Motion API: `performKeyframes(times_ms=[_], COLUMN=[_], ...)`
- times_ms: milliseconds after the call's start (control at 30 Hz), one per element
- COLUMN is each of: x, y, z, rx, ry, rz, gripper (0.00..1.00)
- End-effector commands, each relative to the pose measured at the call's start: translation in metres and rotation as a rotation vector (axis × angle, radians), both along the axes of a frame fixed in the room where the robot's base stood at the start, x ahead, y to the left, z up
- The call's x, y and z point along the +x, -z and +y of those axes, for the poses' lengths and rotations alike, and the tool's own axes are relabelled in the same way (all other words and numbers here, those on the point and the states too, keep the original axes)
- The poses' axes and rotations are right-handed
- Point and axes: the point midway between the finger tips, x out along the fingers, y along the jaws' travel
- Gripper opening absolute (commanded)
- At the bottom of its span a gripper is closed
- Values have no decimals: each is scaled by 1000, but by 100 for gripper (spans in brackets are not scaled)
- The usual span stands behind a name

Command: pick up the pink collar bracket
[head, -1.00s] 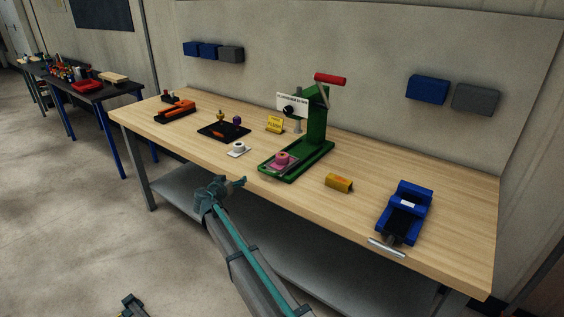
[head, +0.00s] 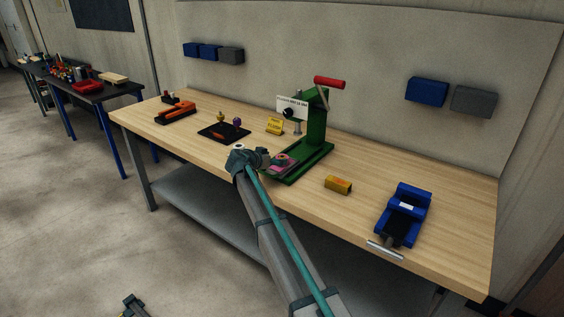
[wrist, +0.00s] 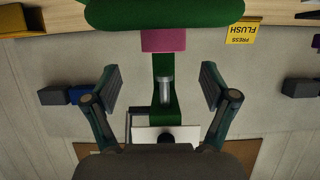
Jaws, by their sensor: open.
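The pink collar bracket (head: 282,160) sits on the base of the green press (head: 316,125), under the silver ram, partly hidden by my gripper in the head view. In the wrist view, which looks upside down, the pink bracket (wrist: 163,40) shows at the top against the green base, with the silver ram (wrist: 166,90) below it in the picture. My gripper (head: 264,158) is at the left front of the press, close to the bracket. Its fingers (wrist: 160,84) are spread wide on either side of the bracket's line, with nothing between them visibly held.
A yellow block (head: 338,184) and a blue vise (head: 405,211) are to the right on the wooden bench. A yellow sign (head: 275,125), a black tray (head: 222,133) and an orange tool (head: 176,113) are to the left. The press's red handle (head: 330,82) stands high.

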Motion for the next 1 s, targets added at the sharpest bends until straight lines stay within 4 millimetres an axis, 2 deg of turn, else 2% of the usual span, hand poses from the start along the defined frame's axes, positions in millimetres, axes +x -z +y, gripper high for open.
performKeyframes(times_ms=[33, 267, 600, 867, 1000], x=[6, 16, 50, 52, 52], y=[1, 7, 27, 30, 30], z=[-3, -8, -25, -27, -27], rx=[-1, -1, -3, -2, -2], ry=[1, -2, 0, -2, -2], rz=[2, 1, 2, 0, 0], gripper=[84, 84, 84, 84, 64])
